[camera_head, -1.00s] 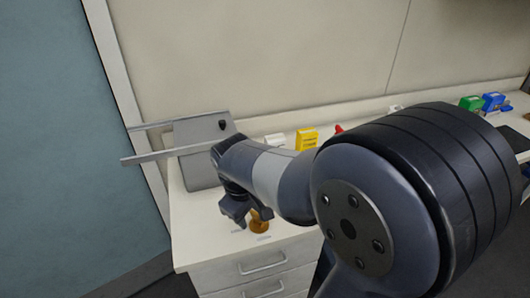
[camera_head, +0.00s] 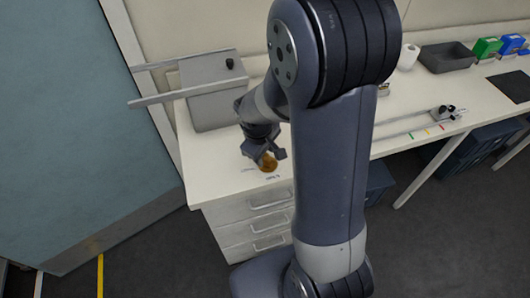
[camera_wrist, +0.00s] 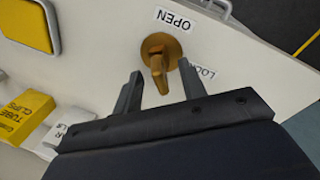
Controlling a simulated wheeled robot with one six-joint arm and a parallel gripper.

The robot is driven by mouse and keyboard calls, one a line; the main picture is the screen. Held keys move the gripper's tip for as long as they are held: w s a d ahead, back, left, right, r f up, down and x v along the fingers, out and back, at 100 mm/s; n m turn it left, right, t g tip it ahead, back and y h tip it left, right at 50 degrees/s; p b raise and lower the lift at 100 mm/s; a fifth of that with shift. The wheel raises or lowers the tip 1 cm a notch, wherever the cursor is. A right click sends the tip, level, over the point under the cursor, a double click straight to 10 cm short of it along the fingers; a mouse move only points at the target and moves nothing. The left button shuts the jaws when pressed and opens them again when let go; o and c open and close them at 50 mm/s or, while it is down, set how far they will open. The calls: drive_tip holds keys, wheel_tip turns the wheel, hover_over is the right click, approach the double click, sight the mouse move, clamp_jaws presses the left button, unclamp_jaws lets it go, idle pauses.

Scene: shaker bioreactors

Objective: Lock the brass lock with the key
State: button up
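The round brass lock (camera_wrist: 158,42) sits on the white bench top, with a printed OPEN label (camera_wrist: 174,20) and a partly hidden LOCK label (camera_wrist: 206,72) beside it. The brass-coloured key (camera_wrist: 159,72) stands out of the lock towards the wrist camera. My gripper (camera_wrist: 160,70) is open, one finger on each side of the key, with gaps visible on both sides. In the head view my gripper (camera_head: 270,155) is low at the brass lock (camera_head: 268,164), near the bench's front edge, covering part of it.
A grey box (camera_head: 212,100) with two long metal bars stands behind left of the lock. Drawers (camera_head: 262,222) are under the bench. The wrist view shows a yellow TUBE CLIPS box (camera_wrist: 25,117) and a yellow pad (camera_wrist: 27,24). A grey tray (camera_head: 447,56) stands further right.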

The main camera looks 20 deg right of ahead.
drive_tip(key=shift+f, duration=0.4)
clamp_jaws()
